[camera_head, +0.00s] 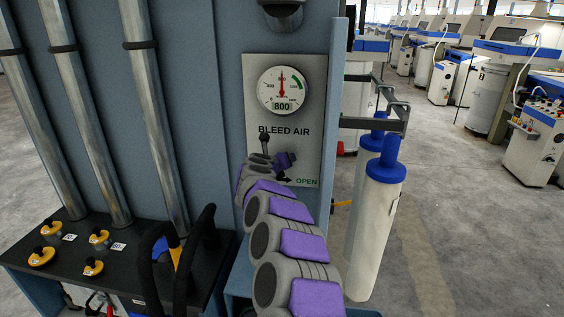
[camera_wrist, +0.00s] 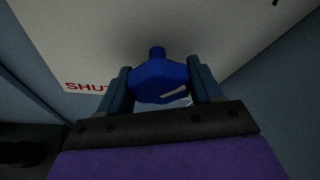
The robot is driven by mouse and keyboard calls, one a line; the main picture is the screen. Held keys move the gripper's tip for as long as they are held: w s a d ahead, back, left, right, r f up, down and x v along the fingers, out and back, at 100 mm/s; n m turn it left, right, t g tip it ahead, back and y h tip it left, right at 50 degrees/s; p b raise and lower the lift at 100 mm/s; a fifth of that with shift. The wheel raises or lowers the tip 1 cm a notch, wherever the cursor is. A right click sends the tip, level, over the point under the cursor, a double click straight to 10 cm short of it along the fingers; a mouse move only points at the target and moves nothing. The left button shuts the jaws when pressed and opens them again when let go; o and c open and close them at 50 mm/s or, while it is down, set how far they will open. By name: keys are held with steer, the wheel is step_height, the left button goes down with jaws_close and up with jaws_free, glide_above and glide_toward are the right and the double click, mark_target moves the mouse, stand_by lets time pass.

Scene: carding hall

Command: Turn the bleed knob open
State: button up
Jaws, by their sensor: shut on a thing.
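The bleed knob (camera_wrist: 160,82) is blue and faceted with a white mark on its face. It sits between the two fingers of my gripper (camera_wrist: 160,88) in the wrist view, and the fingers are shut on it. In the head view my gripper (camera_head: 265,153) is at the lower part of the grey "BLEED AIR" panel (camera_head: 312,135), and my arm hides the knob there. A gauge (camera_head: 282,91) above it has a red needle pointing about straight up and a readout of 800. "OPEN" with an arrow shows at the panel's lower right. Part of "SHUT" shows in the wrist view.
A dark bench (camera_head: 130,245) with several yellow knobs and black curved handles stands at the left. Upright metal pipes (camera_head: 150,110) run above it. Open floor and machines lie beyond.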

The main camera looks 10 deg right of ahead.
steer(key=m+y, duration=0.2)
steer(key=m, duration=0.1)
steer(key=shift+a, duration=0.1)
steer(key=shift+r+m+t+y+b, duration=0.1)
steer(key=shift+m+t+y+b, duration=0.2)
steer(key=shift+m+t+y, duration=0.15)
steer(key=shift+w+r, duration=0.1)
stand_by(0.4)
steer(key=o, duration=1)
steer(key=shift+b+v, duration=1.65)
steer(key=shift+v, duration=6.9)
